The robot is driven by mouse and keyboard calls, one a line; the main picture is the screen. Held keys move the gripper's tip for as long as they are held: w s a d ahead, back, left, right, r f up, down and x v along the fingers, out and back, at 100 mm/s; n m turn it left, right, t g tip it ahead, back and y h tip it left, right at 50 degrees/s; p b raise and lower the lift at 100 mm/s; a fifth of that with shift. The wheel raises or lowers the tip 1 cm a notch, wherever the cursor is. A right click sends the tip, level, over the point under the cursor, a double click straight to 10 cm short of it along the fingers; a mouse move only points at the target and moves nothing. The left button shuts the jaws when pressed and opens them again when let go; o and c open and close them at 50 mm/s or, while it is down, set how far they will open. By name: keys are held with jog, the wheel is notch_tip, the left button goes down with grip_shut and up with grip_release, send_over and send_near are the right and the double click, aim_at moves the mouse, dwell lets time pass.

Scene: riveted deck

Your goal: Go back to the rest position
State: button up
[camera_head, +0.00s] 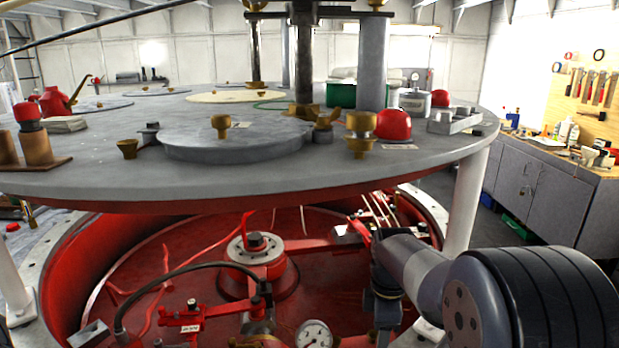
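The task names only my rest position and no object. My grey arm comes in from the lower right. A large black ribbed joint is nearest, and a grey link runs from it toward the middle, over the red pit under the round deck. The arm's far end is among red and dark parts there. I cannot make out any gripper fingers, and nothing held shows.
The grey round deck (90,180) overhangs the red pit (140,255), close to my arm. Brass knobs, red domes (393,124) and a round hatch (233,142) stand on it. A pressure gauge (313,335) sits low in front. A workbench (550,185) is at right.

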jog(key=shift+n, duration=0.8)
jog(key=shift+s, duration=0.15)
